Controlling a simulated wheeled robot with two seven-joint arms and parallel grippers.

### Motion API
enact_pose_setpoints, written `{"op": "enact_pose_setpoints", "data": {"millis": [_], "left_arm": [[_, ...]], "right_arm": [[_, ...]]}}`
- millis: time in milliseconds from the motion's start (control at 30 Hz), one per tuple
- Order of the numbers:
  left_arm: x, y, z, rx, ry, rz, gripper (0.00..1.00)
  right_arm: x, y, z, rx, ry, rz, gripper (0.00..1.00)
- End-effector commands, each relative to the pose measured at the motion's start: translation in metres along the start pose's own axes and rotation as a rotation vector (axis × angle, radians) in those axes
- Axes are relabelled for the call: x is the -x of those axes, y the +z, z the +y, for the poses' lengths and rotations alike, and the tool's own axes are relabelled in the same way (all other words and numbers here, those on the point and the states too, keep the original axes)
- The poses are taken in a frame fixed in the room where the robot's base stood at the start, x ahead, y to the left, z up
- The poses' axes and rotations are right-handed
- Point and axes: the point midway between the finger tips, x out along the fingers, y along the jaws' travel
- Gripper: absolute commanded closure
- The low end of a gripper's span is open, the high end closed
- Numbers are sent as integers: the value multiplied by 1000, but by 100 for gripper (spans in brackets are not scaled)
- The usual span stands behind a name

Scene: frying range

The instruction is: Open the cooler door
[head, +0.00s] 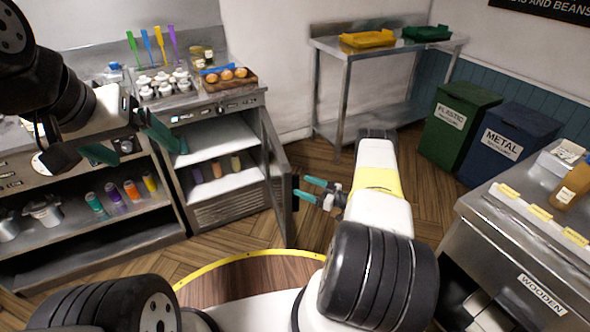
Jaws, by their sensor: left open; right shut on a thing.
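The cooler (230,215) stands below the counter left of centre, and its white inside shelves with a few bottles are in plain sight. Its door (279,180) stands open, swung out from the right side and seen nearly edge-on. My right gripper (304,188) is at the door's outer face, its teal fingers shut at the dark handle (295,190); the exact contact is too small to see. My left gripper (136,150) is open and empty, its teal fingers wide apart in front of the counter, left of the cooler.
The counter holds small pots (160,82) and a board of round buns (228,76). An open shelf with bottles (130,190) is at the left. A steel table (345,50) and green (455,118) and blue bins (508,145) stand behind.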

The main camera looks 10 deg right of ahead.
Motion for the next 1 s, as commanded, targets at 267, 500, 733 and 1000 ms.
{"op": "enact_pose_setpoints", "data": {"millis": [267, 500, 733, 1000], "left_arm": [[0, 0, 0, 0, 0, 0, 13], [0, 0, 0, 0, 0, 0, 13], [0, 0, 0, 0, 0, 0, 13], [0, 0, 0, 0, 0, 0, 13]], "right_arm": [[1, -6, 8, 12, 16, 9, 64], [40, -4, 6, 9, 11, 6, 64], [72, -2, 2, 4, 4, 2, 64], [78, -1, 0, 2, 0, 2, 64]]}}
